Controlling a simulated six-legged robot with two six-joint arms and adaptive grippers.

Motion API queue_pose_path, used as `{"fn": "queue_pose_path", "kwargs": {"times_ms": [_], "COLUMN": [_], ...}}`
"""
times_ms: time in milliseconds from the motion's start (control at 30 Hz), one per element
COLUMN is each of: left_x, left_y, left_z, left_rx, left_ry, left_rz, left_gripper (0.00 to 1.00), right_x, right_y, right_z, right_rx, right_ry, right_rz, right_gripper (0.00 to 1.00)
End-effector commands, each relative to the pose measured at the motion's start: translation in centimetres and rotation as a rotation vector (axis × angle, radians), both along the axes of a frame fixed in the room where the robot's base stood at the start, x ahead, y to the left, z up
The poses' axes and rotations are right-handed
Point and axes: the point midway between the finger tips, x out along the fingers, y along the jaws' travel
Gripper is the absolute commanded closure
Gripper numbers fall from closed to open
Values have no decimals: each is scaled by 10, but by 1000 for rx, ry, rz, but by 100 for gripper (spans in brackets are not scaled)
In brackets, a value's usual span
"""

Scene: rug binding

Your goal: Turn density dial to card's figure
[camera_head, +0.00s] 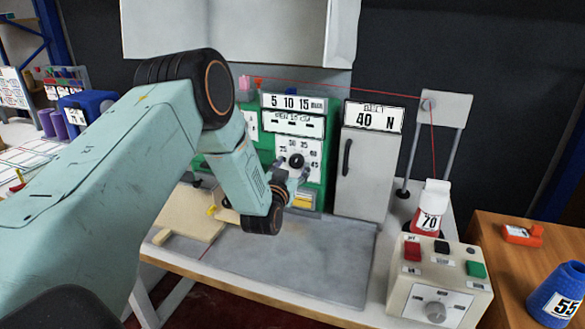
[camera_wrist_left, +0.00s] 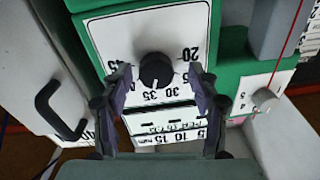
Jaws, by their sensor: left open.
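The dial is a black knob (camera_head: 296,160) on a white plate on a green machine. Figures ring it; 20, 30, 35 and 45 can be read in the left wrist view, where the knob (camera_wrist_left: 154,70) also shows. A pale mark on the knob seems to face the side of 30 and 35; its exact setting is unclear. My left gripper (camera_head: 291,181) is open just in front of the dial plate. In the left wrist view, its fingers (camera_wrist_left: 159,78) stand on either side of the knob, without clear contact. A card reading 40 N (camera_head: 374,118) is above a grey cabinet.
The grey cabinet (camera_head: 360,175) with a black handle stands right of the dial. A control box (camera_head: 440,280) with red and green buttons and a red-and-white container marked 70 (camera_head: 431,208) are further right. A red thread crosses above. The grey bench top (camera_head: 300,262) is mostly clear.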

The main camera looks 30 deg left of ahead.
Motion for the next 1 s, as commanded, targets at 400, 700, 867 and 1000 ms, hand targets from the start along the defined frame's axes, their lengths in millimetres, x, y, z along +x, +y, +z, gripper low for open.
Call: {"fn": "queue_pose_path", "kwargs": {"times_ms": [400,700,867,1000], "left_x": [4,4,4,4], "left_y": [0,0,-1,-1], "left_z": [0,0,1,1], "left_rx": [0,0,1,0], "left_ry": [0,0,0,-1], "left_rz": [-3,-3,-4,-3], "left_gripper": [45,71,84,94], "right_x": [0,0,0,0], "right_y": [0,0,0,0], "right_z": [0,0,0,0], "right_rx": [0,0,0,0], "right_ry": [0,0,0,0], "right_rz": [0,0,0,0], "right_gripper": [60,60,60,60]}}
